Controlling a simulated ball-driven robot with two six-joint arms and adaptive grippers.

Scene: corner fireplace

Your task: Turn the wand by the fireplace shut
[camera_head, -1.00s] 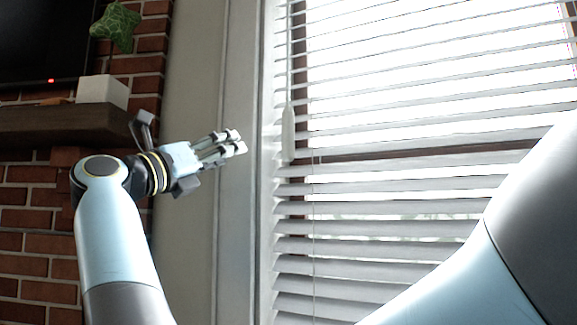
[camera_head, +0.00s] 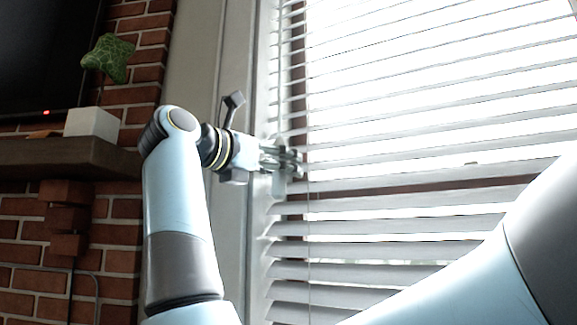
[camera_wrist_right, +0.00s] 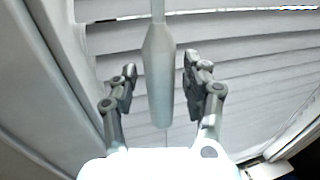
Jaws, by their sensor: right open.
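The wand (camera_wrist_right: 158,88) is a pale grey handle on a thin rod, hanging upright in the right wrist view. My right gripper (camera_wrist_right: 161,80) is open, with one finger on each side of the wand and gaps between them. In the head view my right gripper (camera_head: 290,162) is at the left edge of the blind (camera_head: 400,178) and covers most of the wand. The blind's white slats are tilted, with bright light showing through the gaps. My left gripper is out of view.
A brick fireplace wall (camera_head: 120,235) with a dark mantel (camera_head: 60,158) stands at the left. A white box (camera_head: 91,124) and a green leaf-patterned ornament (camera_head: 108,58) are above the mantel. A pale window frame (camera_head: 232,75) lies behind my right wrist.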

